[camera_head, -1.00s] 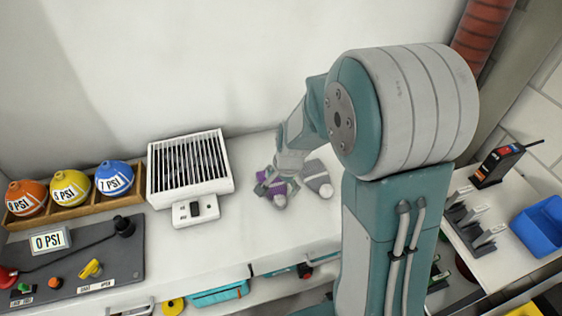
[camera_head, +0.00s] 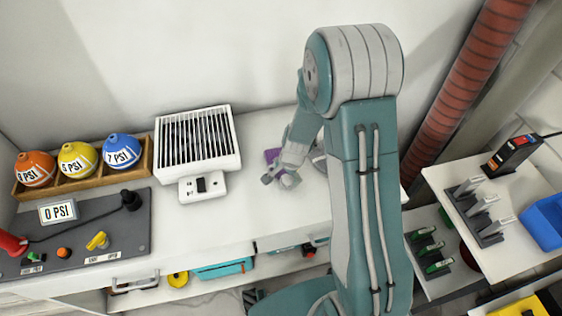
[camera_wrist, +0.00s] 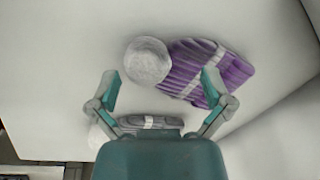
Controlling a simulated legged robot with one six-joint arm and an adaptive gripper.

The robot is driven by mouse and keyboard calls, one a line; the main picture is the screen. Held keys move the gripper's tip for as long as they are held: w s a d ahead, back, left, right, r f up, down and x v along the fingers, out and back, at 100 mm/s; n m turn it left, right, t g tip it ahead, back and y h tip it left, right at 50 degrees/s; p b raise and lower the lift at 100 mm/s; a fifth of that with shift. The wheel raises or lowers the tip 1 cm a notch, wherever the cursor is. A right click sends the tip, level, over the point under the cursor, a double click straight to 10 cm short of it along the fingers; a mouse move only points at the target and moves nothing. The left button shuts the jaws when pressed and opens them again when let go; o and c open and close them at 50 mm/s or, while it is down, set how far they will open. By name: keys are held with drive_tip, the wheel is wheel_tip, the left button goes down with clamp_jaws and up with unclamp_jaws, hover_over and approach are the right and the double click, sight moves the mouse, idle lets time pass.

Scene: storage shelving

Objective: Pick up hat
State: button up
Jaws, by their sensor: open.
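A purple knit hat (camera_wrist: 208,68) with a pale band and a grey pompom (camera_wrist: 147,60) lies on the white counter. In the head view only a bit of the purple hat (camera_head: 271,155) shows behind my gripper (camera_head: 281,179). In the wrist view my gripper (camera_wrist: 160,86) is open and empty, with its right fingertip over the purple hat's band and the pompom between the fingers. A grey hat (camera_wrist: 155,121) lies nearer the palm, partly hidden by it; in the head view the grey hat (camera_head: 319,160) is mostly hidden by my arm.
A white slatted heater-like box (camera_head: 213,165) stands left of the hats. Further left are a wooden rack (camera_head: 128,174) of coloured PSI balls and a grey control panel (camera_head: 100,238). A red pipe (camera_head: 466,90) and a side shelf (camera_head: 455,206) are at right. The counter's front is clear.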

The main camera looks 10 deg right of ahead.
drive_tip(key=shift+w+a+f, duration=0.1)
drive_tip(key=shift+a+f, duration=0.15)
drive_tip(key=shift+f, duration=0.45)
drive_tip(key=shift+d, duration=0.1)
drive_tip(key=c, duration=1.3)
drive_tip(key=shift+r, duration=0.55)
drive_tip(key=r, duration=0.2)
drive_tip(key=shift+s+r, duration=0.2)
drive_tip(key=shift+r, duration=0.15)
drive_tip(key=s+a+r, duration=0.1)
drive_tip(key=s+r, duration=0.2)
drive_tip(key=s, duration=0.1)
drive_tip(key=s+a+r, duration=0.1)
drive_tip(key=s+r, duration=0.2)
drive_tip(key=s, duration=0.1)
drive_tip(key=s+a+r, duration=0.2)
drive_tip(key=s+r, duration=0.1)
drive_tip(key=s, duration=0.2)
drive_tip(key=shift+r, duration=0.2)
